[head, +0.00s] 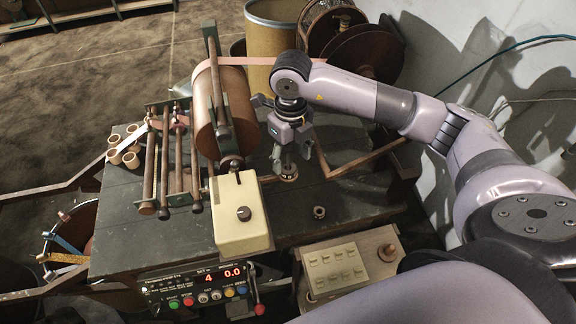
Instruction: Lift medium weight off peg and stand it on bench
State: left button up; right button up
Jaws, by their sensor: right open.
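My right gripper (287,157) points down over the dark bench, right of the winding machine. It is open, with its fingers close above a small round metal piece (288,174). This may be the medium weight, but the fingers partly cover it, and I cannot tell whether it sits on a peg. A second small round metal piece (319,212) stands apart on the bench (365,205), nearer to me. My left gripper is not in view.
The winding machine has a large roll (222,105) and a cream box (241,225) with a dark knob. Several cardboard cores (122,150) stand at the left. A control panel (203,285) and a box with buttons (335,268) are in front. Bare bench surrounds the nearer piece.

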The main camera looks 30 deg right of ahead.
aim_at(289, 166)
notch_tip(289, 166, down, 3)
jog(key=shift+a+f+p, duration=0.1)
jog(key=shift+f+p, duration=0.1)
jog(key=shift+p, duration=0.5)
jog(key=shift+f, duration=0.25)
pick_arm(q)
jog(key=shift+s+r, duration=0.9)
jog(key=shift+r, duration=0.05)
pick_arm(e)
jog(key=shift+c, duration=0.5)
